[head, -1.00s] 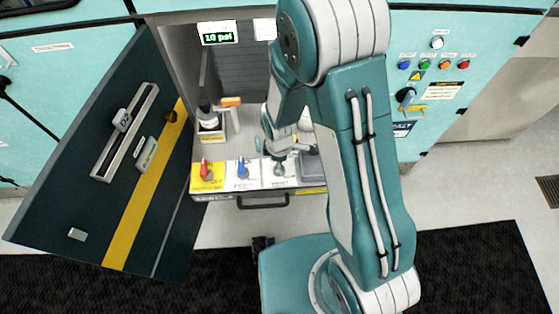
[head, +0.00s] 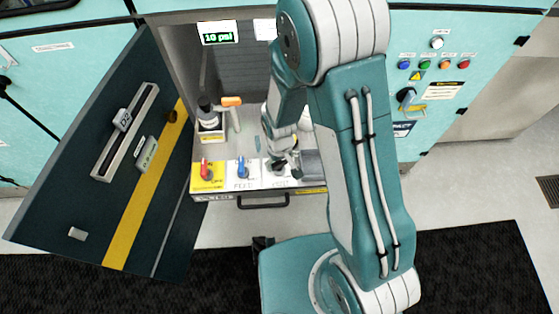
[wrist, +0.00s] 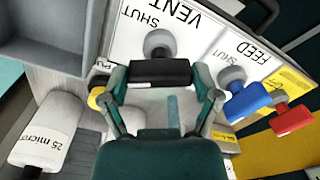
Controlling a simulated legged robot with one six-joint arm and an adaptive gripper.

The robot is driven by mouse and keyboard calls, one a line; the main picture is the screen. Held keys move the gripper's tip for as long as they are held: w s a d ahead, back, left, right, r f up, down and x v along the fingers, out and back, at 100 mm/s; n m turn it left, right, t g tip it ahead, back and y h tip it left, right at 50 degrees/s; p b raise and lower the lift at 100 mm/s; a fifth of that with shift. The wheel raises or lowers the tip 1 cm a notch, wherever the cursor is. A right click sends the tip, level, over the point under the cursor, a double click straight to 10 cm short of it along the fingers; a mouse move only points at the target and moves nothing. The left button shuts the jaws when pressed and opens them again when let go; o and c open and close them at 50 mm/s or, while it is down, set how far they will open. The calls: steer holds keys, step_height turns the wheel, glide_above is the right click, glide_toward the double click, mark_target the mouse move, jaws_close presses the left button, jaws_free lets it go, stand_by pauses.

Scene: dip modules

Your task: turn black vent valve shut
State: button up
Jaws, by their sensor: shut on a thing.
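The black vent valve handle (wrist: 160,73) lies between my gripper's fingertips in the wrist view, in front of its grey round stem (wrist: 158,43). My gripper (wrist: 161,78) is shut on this handle, with one finger at each end. The handle lies level across the wrist picture. The white label (wrist: 190,38) beside it reads VENT and SHUT, upside down in this view. In the head view my gripper (head: 281,166) is low over the right part of the valve panel and largely hides the vent valve.
A blue feed handle (wrist: 247,103) and a red handle (wrist: 292,121) stand close beside my gripper. A white cylinder (wrist: 50,128) marked 25 micron lies at the left of the wrist view. The display (head: 218,33) reads 10 psi. An open dark door (head: 100,180) stands at the left.

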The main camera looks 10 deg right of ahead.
steer(key=m, duration=0.5)
steer(key=shift+w, duration=0.1)
steer(key=shift+m, duration=0.4)
steer(key=o, duration=1)
steer(key=shift+a, duration=0.1)
steer(key=shift+c, duration=0.2)
steer(key=shift+r, duration=0.1)
step_height(320, 180, up, 12)
steer(key=shift+f, duration=0.2)
